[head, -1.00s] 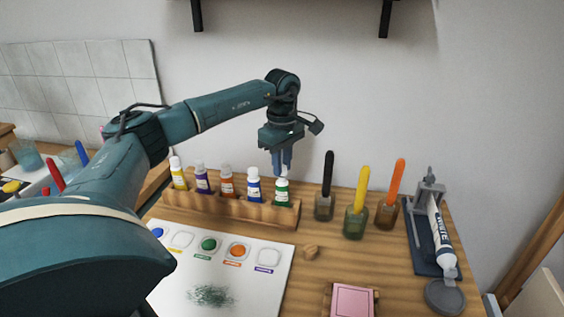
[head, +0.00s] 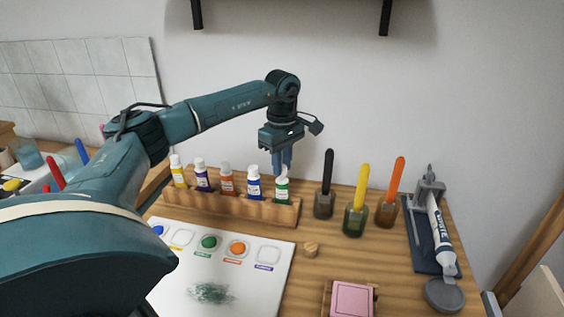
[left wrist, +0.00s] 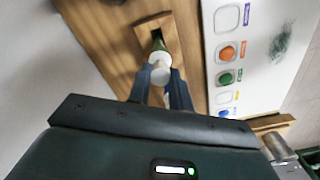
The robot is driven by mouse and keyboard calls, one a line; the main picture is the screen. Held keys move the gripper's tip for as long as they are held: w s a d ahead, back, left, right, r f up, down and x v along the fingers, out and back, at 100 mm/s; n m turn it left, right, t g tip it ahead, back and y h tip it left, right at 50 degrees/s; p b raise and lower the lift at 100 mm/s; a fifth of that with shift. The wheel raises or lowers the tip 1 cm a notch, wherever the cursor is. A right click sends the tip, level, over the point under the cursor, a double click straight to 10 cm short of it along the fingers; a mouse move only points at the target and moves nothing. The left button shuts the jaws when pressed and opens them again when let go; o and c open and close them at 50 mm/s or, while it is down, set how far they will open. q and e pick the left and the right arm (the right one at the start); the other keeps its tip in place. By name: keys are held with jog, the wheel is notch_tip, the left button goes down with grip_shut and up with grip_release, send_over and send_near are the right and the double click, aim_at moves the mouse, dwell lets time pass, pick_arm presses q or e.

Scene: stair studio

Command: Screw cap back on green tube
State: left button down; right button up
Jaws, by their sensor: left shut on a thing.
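The green tube (head: 282,191) stands upright in the right end slot of the wooden rack (head: 232,208). Its white cap (left wrist: 160,72) is at the tube's top, between the fingertips of my left gripper (head: 282,162). The left gripper points straight down and is shut on the cap; it also shows in the left wrist view (left wrist: 156,84). Whether the cap's thread is engaged cannot be seen. In the left wrist view only a little of the green tube shows beyond the cap. My right gripper is not in view.
Yellow, purple, orange and blue tubes stand left in the rack. Jars with a black brush (head: 325,190), a yellow brush (head: 361,190) and an orange brush (head: 394,180) stand to the right. A white palette sheet (head: 240,285) lies in front. A white tube (head: 438,232) lies on a blue stand at right.

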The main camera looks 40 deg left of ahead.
pick_arm(q)
jog(key=shift+f, duration=0.3)
dwell(0.4)
jog(key=shift+f, duration=0.2)
dwell(0.5)
jog(key=c, duration=1)
grip_release()
jog(key=shift+o, duration=0.6)
